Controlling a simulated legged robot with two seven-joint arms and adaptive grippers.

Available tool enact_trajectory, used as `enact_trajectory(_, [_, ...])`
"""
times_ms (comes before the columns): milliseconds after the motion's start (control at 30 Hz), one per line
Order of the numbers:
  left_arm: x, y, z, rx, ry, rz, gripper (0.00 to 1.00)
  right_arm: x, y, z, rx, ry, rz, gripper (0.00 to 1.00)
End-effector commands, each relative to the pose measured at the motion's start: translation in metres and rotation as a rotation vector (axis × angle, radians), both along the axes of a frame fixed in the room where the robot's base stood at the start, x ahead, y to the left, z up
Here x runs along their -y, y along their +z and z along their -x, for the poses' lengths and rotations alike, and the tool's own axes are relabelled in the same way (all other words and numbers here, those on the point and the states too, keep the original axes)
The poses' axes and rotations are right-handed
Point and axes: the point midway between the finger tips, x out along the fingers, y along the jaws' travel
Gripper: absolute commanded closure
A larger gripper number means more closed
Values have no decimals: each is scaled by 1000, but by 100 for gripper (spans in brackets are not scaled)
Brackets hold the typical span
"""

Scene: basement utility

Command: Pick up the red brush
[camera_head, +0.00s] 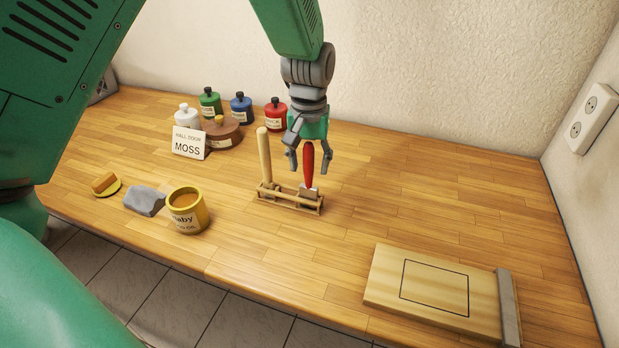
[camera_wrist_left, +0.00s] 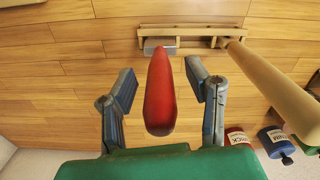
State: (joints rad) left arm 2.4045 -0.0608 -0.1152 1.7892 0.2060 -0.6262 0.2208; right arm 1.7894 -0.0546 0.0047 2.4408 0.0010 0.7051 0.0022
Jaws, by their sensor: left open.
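The red brush (camera_head: 309,166) stands upright with its grey ferrule in the right end of a small wooden rack (camera_head: 275,199). A pale wooden-handled tool (camera_head: 264,155) stands in the rack's left end. My left gripper (camera_head: 309,160) points down over the red brush, with one finger on either side of the handle. In the left wrist view the red handle (camera_wrist_left: 160,95) lies between the two open fingers (camera_wrist_left: 162,95), with gaps on both sides. The rack (camera_wrist_left: 200,30) and the pale handle (camera_wrist_left: 275,85) show beyond. My right gripper is not seen.
A board (camera_head: 385,280) lies front right. The right middle is clear.

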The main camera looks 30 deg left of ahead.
Motion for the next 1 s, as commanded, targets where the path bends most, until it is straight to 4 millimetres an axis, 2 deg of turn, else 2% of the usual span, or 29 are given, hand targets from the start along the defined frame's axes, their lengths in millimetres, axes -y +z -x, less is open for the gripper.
enact_trajectory(67, [0, 0, 0, 0, 0, 0, 56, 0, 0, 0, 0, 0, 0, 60])
enact_trajectory(100, [0, 0, 0, 0, 0, 1, 60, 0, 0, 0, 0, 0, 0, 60])
enact_trajectory(167, [-1, 0, 0, 0, 0, 1, 81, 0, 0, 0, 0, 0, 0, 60])
enact_trajectory(200, [-1, 0, 0, 0, 0, 1, 95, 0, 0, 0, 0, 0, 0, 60])
enact_trajectory(233, [-1, 0, 0, 0, 0, 1, 100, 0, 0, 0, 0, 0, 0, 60])
enact_trajectory(533, [-2, 0, -1, 0, 0, 1, 100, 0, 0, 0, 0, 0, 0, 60])
enact_trajectory(633, [-2, 7, -1, 3, 0, 1, 100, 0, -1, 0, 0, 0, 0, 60])
enact_trajectory(1000, [-1, 78, -2, 6, -1, -1, 100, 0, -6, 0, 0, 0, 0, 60])
